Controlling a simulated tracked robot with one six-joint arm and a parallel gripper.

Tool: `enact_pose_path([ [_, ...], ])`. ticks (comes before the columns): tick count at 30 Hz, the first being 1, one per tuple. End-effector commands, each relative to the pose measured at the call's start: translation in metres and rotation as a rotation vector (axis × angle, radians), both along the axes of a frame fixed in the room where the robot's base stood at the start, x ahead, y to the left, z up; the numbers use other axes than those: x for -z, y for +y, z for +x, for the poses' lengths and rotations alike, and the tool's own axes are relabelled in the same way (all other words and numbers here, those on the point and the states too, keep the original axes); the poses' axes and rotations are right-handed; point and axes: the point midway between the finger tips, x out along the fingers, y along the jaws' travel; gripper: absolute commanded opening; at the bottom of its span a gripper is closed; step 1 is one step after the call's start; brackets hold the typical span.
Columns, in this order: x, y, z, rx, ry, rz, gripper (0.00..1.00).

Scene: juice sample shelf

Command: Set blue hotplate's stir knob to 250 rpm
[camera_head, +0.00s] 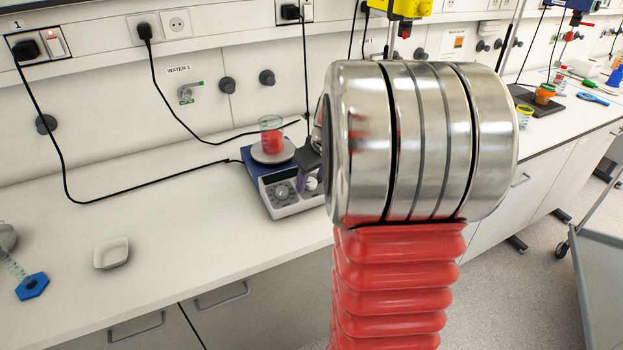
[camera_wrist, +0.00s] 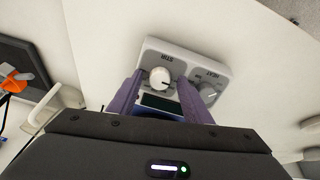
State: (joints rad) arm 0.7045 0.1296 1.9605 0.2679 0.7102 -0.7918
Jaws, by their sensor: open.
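The blue hotplate (camera_head: 250,168) with a light front panel stands on the bench, and a beaker of red liquid (camera_head: 271,136) sits on its round plate. In the wrist view its panel appears upside down, with a white stir knob (camera_wrist: 160,78) beside the heat knob (camera_wrist: 209,94). My gripper (camera_wrist: 160,80) is open, with one purple finger on each side of the stir knob in that view. I cannot tell whether either finger touches it. In the head view my arm hides most of the gripper; part of it (camera_head: 306,172) shows at the panel's right side.
A white dish (camera_head: 111,253) and a blue-footed cylinder (camera_head: 31,287) are on the left bench. Black cables run behind the hotplate. The bench left of the blue hotplate is mostly clear.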

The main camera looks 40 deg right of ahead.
Motion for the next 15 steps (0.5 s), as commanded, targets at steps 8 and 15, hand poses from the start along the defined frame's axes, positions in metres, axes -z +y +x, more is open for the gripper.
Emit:
enact_pose_path([
  [8, -0.0003, -0.0002, -0.0003, 0.000, 0.000, 0.000, 0.35],
  [15, -0.0004, -0.0002, -0.0003, 0.001, 0.000, 0.000, 0.18],
])
